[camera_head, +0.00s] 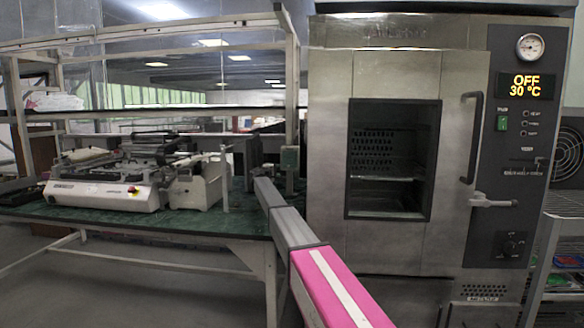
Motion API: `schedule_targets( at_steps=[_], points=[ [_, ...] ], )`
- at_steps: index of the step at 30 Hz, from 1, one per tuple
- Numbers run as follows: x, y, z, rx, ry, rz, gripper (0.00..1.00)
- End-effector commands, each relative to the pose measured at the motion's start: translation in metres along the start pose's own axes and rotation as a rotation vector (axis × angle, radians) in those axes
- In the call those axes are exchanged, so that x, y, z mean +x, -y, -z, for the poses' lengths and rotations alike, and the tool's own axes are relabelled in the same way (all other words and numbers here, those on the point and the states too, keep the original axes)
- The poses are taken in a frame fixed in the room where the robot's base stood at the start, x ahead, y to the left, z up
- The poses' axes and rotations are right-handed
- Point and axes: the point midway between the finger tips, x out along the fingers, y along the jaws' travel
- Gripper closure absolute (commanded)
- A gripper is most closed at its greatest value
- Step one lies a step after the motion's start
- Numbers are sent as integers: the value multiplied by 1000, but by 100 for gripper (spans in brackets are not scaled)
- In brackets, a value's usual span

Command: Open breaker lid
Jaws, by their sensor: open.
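A small grey-green box (290,158) is fixed to the front right post of the workbench; it looks like the breaker box. It is too small to tell how its lid stands. My arm, pink and grey, reaches from the bottom of the view toward this post. My gripper (266,170) is the dark shape at the far end of the arm, just left of the box. It is open; its fingers are small and dark, and I cannot tell whether they touch the box.
A steel oven (395,240) with a window, a door handle and a control panel (510,165) stands close on the right. A green-topped workbench (120,222) on the left carries a white machine (100,195). A wire rack (560,240) is at the far right.

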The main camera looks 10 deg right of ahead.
Motion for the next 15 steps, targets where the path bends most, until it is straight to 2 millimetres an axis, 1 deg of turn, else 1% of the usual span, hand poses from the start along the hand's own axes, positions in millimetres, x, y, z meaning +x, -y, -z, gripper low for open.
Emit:
schedule_targets(
  at_steps=[5, 8, 11, 15],
  points=[
    [7, 0, 0, 0, 0, 0, 56],
    [16, 0, 1, 0, 0, 0, 56],
    [29, 0, 1, 0, 1, 0, 56],
    [53, 0, 2, 0, 1, 0, 56]
  ],
)
